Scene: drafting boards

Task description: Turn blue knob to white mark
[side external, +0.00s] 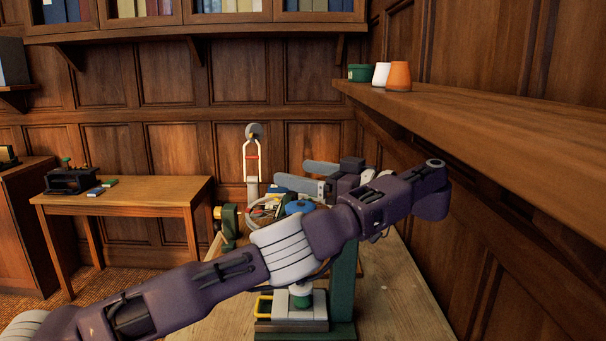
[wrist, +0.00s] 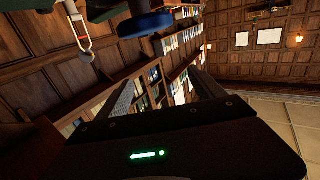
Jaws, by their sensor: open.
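The blue knob (side external: 300,207) shows in the side external view on the cluttered workbench, partly hidden behind my arm. A blue disc (wrist: 146,25), which looks like the same knob, sits at the top of the wrist view under a dark part. I cannot make out a white mark in either view. My gripper (side external: 292,174) is open, its two grey fingers apart and pointing left, above and slightly behind the knob in the side external view. Nothing shows between the fingers in the wrist view (wrist: 162,90). The gripper is apart from the knob.
A white upright frame with a red bar (side external: 252,160) stands at the bench's far end. A green post (side external: 343,275) rises near the front. A wooden shelf (side external: 480,125) with several pots runs along the right wall. A side table (side external: 130,193) stands left.

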